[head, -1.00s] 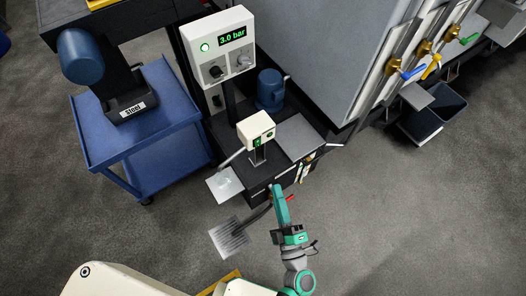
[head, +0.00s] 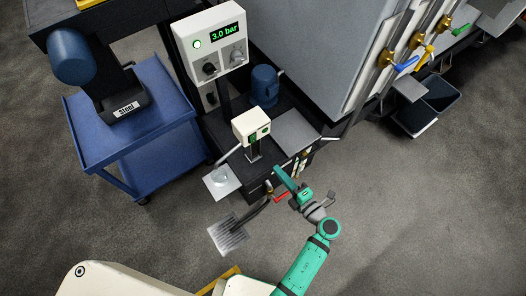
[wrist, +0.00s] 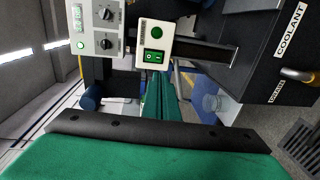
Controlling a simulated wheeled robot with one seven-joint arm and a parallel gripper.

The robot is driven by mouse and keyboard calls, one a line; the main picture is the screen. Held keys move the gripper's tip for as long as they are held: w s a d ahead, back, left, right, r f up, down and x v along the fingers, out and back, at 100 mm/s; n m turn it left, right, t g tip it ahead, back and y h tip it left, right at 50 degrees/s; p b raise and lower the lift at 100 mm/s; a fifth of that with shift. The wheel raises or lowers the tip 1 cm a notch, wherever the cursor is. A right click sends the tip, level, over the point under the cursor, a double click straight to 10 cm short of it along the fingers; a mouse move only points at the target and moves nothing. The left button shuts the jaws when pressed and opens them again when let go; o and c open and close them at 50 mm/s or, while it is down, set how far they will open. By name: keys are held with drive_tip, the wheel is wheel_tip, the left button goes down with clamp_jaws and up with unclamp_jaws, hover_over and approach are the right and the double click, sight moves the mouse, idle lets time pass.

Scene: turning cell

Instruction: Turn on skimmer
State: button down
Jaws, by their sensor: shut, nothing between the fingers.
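The skimmer is a small white box (head: 252,124) on a short post above a dark tank, left of a grey plate. In the wrist view its white face (wrist: 172,46) carries a green rocker switch (wrist: 153,57) and a round green button or lamp (wrist: 157,32). Whether the lamp is lit I cannot tell. My gripper (head: 277,171) is shut and empty, in front of the tank and below the skimmer box in the head view. In the wrist view its green fingers (wrist: 161,88) point toward the switch, and a gap seems to remain.
A white panel (head: 209,42) reading 3.0 bar, with dark knobs, stands behind the skimmer. A blue cart (head: 150,130) is on the left. A red-handled valve (head: 281,197) and a grey grate (head: 229,236) lie near my gripper. A COOLANT-labelled dark tank (wrist: 265,60) shows right in the wrist view.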

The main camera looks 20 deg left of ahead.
drive_tip(key=x, duration=1.4)
drive_tip(key=shift+a, duration=0.15)
drive_tip(key=s+d+f, duration=0.1)
drive_tip(key=s+d, duration=0.7)
drive_tip(key=d, duration=0.3)
drive_tip(key=shift+s+f, duration=0.2)
drive_tip(key=shift+f, duration=0.2)
drive_tip(key=shift+d, duration=0.1)
